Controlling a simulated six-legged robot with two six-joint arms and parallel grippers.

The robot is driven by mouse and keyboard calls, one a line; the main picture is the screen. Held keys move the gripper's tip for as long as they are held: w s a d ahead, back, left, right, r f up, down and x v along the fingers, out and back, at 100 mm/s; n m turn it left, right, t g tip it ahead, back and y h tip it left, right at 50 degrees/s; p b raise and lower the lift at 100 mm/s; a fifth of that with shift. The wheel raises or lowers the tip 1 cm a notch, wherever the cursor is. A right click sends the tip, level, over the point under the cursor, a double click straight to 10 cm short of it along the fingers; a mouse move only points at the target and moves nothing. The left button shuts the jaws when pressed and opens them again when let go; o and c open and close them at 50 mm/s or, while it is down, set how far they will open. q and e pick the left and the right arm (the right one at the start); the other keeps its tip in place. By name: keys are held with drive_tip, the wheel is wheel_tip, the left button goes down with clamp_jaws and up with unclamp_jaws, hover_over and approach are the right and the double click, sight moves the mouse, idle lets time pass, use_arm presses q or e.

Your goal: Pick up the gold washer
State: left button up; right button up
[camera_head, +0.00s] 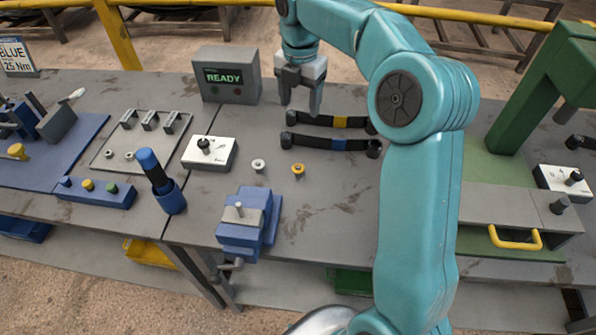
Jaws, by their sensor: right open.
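The gold washer (298,169) lies flat on the grey workbench, near its middle. A silver washer (258,165) lies a little to its left. My right gripper (301,108) is open and empty, with its fingers pointing down. In the picture it is above and behind the gold washer, apart from it. My left gripper is not in view.
A blue vise (250,222) stands in front, a white switch box (209,153) to the left. A READY display box (227,75) stands behind. A green press (540,85) stands right.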

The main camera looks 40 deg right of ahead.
drive_tip(key=f, duration=0.2)
drive_tip(key=b, duration=0.4)
hover_over(299, 167)
drive_tip(key=f, duration=1.2)
drive_tip(key=shift+d+f, duration=0.25)
drive_tip(key=shift+f, duration=0.05)
drive_tip(key=f, duration=0.5)
drive_tip(key=shift+a+p, duration=0.25)
drive_tip(key=shift+p, duration=0.1)
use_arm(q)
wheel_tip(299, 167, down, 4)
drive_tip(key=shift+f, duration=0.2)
use_arm(e)
drive_tip(key=shift+f, duration=0.15)
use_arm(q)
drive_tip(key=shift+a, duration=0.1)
use_arm(e)
drive_tip(key=shift+f, duration=0.25)
drive_tip(key=c, duration=0.9)
